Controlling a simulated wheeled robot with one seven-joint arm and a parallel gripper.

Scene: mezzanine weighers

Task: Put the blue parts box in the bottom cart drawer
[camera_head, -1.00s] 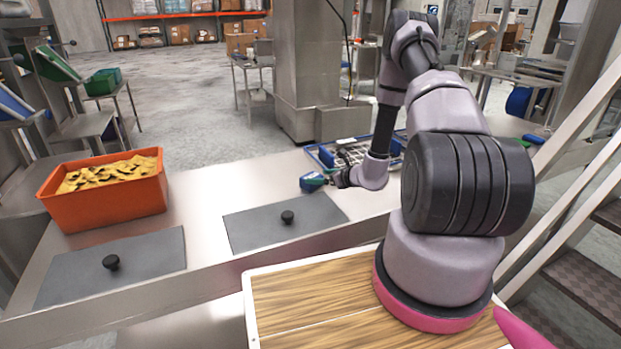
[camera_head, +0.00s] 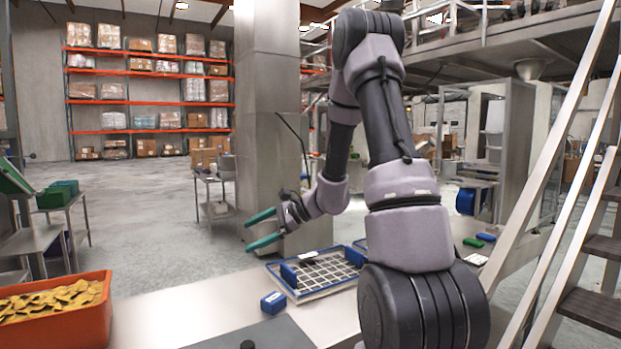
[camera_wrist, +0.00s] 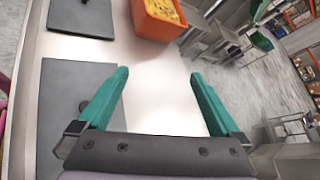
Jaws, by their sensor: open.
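A small blue box (camera_head: 273,302) sits on the steel counter (camera_head: 215,304), just off the near left corner of a blue-rimmed grid tray (camera_head: 322,290). A dark blue piece (camera_head: 289,274) stands at the tray's left side and another (camera_head: 354,256) at its right; I cannot tell whether these are parts boxes too. My gripper (camera_head: 256,231) is raised above and beyond the small box, its teal fingers spread and empty, pointing left. In the wrist view my gripper (camera_wrist: 159,75) has only bare counter between its fingers. I cannot make out a cart drawer.
An orange bin (camera_head: 75,330) of yellow pieces stands at the counter's left. Grey lids with black knobs (camera_wrist: 75,95) lie on the counter. A steel column (camera_head: 262,110) rises behind my gripper. Stair rails (camera_head: 545,190) are at the right. Open floor lies beyond.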

